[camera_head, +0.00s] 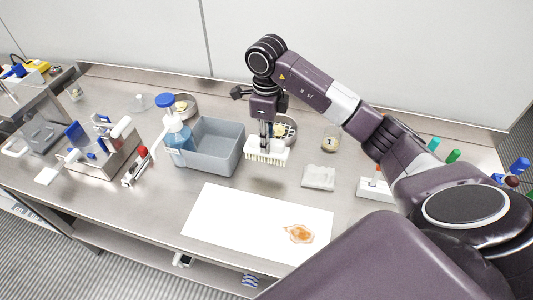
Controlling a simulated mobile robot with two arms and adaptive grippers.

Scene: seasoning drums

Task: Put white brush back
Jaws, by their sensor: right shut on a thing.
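The white brush (266,155) is in the middle of the bench, bristles facing down. My right gripper (267,133) points down from above and is shut on the brush's upper part. The brush appears held a little above the bench, just right of the grey bin (216,148); the exact gap is hard to tell. My left gripper is not in view.
A white sheet (230,222) with an orange-brown stain (299,234) lies in front. A folded cloth (319,177) lies right of the brush. A metal rack (103,160) stands at left.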

